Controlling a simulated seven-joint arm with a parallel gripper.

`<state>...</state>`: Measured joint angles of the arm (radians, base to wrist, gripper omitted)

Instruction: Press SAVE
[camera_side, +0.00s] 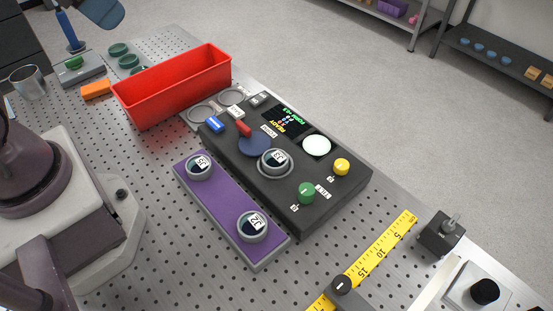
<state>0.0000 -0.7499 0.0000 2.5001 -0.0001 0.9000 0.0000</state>
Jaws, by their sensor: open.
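A black console (240,160) lies on the perforated bench. A green button (306,193) and a yellow button (341,167) stand near its right end, with a label that seems to read TEST between them. A blue rocker-like key (215,124) and a red lever (243,128) are near its left end. The small display (284,121) shows green and yellow text, including READY. I cannot read a SAVE label on any control. A round disc marked 33 (273,160) sits in a ring on the console. My gripper is not in view.
A purple rack (220,214) holding discs marked 35 (199,166) and 32 (252,226) lies along the console's front. A red bin (172,88) stands behind left. A yellow ruler (385,250) lies front right, near a black block (441,235). A metal cup (28,82) stands far left.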

